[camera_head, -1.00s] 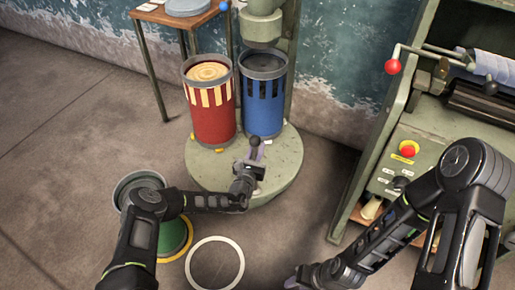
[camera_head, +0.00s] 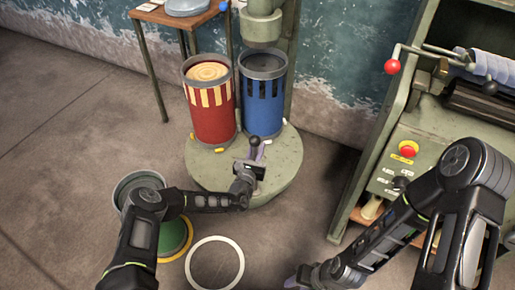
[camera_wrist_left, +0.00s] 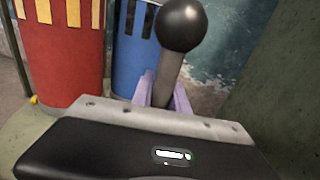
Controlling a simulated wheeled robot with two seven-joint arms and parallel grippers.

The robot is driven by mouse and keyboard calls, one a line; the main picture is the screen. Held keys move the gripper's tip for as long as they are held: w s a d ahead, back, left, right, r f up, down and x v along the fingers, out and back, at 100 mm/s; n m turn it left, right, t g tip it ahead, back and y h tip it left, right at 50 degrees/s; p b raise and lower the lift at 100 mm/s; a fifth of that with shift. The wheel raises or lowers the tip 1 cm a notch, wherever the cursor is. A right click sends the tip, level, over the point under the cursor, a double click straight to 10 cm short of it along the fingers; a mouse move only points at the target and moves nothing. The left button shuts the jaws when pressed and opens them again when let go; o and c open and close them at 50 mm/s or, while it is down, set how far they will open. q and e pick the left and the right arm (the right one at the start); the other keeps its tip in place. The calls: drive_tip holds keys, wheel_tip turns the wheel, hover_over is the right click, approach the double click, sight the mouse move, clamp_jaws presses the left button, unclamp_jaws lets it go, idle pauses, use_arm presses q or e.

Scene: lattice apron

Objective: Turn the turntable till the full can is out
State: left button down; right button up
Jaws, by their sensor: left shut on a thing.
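The round grey-green turntable (camera_head: 283,181) carries two cans. The red can (camera_head: 213,121) stands on its left and is filled to the top with a pale coil. The blue can (camera_head: 264,108) stands beside it, under the machine's spout, and its inside looks dark. My left gripper (camera_head: 254,160) is at the turntable's front, shut on the upright handle, whose dark ball knob (camera_head: 254,141) sticks up above the fingers. In the left wrist view the handle (camera_wrist_left: 168,82) stands between the lilac fingertips, with both cans behind. My right gripper (camera_head: 297,281) is low, partly hidden; its jaws are unclear.
A green can (camera_head: 172,238) stands at lower left beside a grey-rimmed can (camera_head: 140,184). A white ring (camera_head: 215,240) marks bare floor in front. A green machine (camera_head: 400,150) with a red-knobbed lever stands right; a small table (camera_head: 150,14) stands back left.

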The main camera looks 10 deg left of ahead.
use_arm(q)
drive_tip(key=shift+w+a+r, duration=0.25)
drive_tip(key=shift+a+r, duration=0.1)
drive_tip(key=c, duration=1.6)
unclamp_jaws()
drive_tip(key=shift+o, duration=1.4)
drive_tip(key=shift+s+d+f, duration=0.1)
drive_tip(key=shift+f, duration=0.05)
drive_tip(key=shift+d+f, duration=0.1)
drive_tip(key=shift+s, duration=0.2)
drive_tip(key=s, duration=0.2)
drive_tip(key=s+p, duration=0.1)
drive_tip(key=s, duration=0.2)
drive_tip(key=s+a+p, duration=0.1)
drive_tip(key=s, duration=0.1)
drive_tip(key=shift+s, duration=0.25)
